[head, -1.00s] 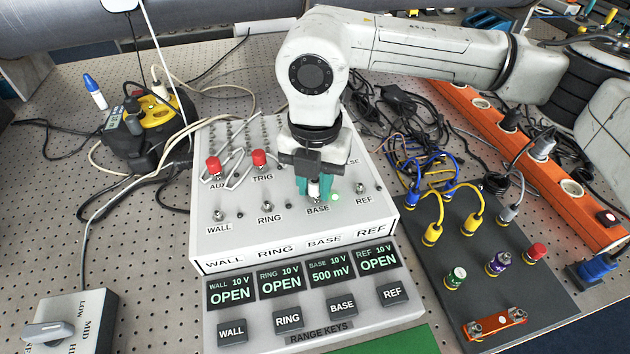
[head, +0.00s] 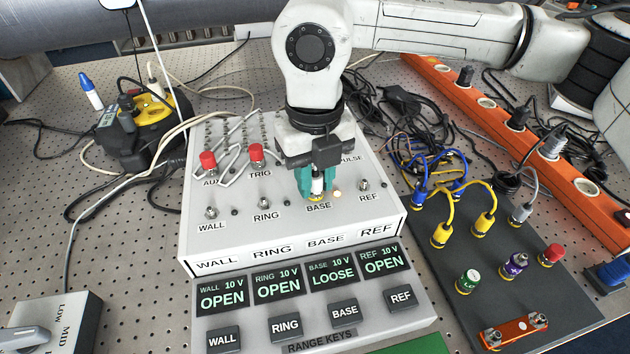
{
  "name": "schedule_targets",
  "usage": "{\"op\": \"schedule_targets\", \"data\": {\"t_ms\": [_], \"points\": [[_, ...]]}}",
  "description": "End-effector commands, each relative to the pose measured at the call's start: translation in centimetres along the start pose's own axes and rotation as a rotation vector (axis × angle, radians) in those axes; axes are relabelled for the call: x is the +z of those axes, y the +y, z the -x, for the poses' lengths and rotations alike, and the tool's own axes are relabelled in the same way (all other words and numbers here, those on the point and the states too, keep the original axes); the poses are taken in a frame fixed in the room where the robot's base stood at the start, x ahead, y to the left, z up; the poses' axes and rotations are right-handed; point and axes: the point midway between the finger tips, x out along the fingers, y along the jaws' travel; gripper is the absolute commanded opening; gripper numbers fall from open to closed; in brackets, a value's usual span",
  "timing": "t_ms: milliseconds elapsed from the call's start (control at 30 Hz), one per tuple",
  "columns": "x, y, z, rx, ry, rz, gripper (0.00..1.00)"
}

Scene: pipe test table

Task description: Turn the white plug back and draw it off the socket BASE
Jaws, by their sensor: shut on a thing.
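The white plug (head: 317,184) stands upright at the socket BASE on the sloped top of the white instrument box (head: 215,239). My gripper (head: 317,188) points down with its teal fingers shut on the plug. A yellow ring shows at the plug's foot, just above the BASE label (head: 318,207). A small lamp (head: 337,192) beside it glows pale orange. The BASE display (head: 332,270) reads LOOSE, while the WALL, RING and REF displays read OPEN. The fingers hide part of the plug, and I cannot tell whether it is clear of the socket.
Bare sockets WALL (head: 211,212), RING (head: 264,202) and REF (head: 364,185) flank BASE. Red caps sit at AUX (head: 208,161) and TRIG (head: 256,153). A dark board (head: 540,284) with several coloured plugs and cables lies right. An orange power strip (head: 566,170) runs behind it.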

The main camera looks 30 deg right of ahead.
Motion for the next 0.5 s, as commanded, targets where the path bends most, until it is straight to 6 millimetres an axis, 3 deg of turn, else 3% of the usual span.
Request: {"op": "schedule_targets", "data": {"t_ms": [133, 500], "points": [[0.01, 0.02, -0.11, 0.0, -0.001, 0.102, 0.0], [0.01, 0.03, -0.1, 0.0, 0.0, 0.14, 0.0]]}}
